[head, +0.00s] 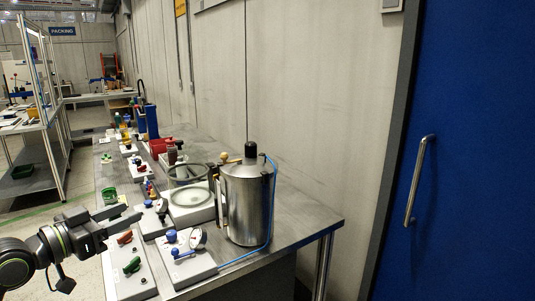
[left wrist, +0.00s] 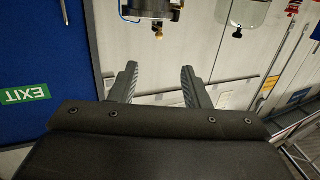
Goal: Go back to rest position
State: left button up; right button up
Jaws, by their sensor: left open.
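My left gripper (head: 122,215) comes in from the lower left in the head view, over the near left part of the bench. In the left wrist view its two fingers (left wrist: 160,78) stand apart with nothing between them. A shiny metal drum (head: 246,205) with a black knob on top and a blue hose stands upright on the bench, to the right of the gripper and apart from it. A glass vessel (head: 190,184) stands just left of the drum. My right gripper is in neither view.
The grey bench (head: 305,215) runs back along a pale wall and carries several boards with valves and levers, one with a blue knob and gauge (head: 184,255). A blue door (head: 470,160) with a handle is at the right. A shelf rack (head: 40,120) stands at the left.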

pick_arm(q)
jog(key=s+d+f+n+g+y, duration=0.15)
jog(key=s+f, duration=0.25)
jog(key=f, duration=0.5)
jog(key=s+f+g+y, duration=0.1)
jog(key=s+f+y, duration=0.15)
jog(key=f, duration=0.55)
jog(key=s+d+f+n+g+y, duration=0.1)
jog(key=s+f+g+y, duration=0.1)
jog(key=s+f, duration=0.5)
jog(key=s+a+f+n+g+y, duration=0.1)
jog(key=s+f+n+g+y, duration=0.15)
jog(key=s+f, duration=0.55)
jog(key=s+a+f+n+g+y, duration=0.25)
jog(key=s+f+g, duration=0.2)
jog(key=s, duration=0.75)
notch_tip(320, 180, down, 23)
jog(key=s+f+g+p, duration=0.1)
jog(key=s+f, duration=1.3)
jog(key=f, duration=0.1)
jog(key=shift+s+d+f+g, duration=0.3)
jog(key=shift+s+d+g, duration=0.05)
jog(key=shift+d, duration=0.05)
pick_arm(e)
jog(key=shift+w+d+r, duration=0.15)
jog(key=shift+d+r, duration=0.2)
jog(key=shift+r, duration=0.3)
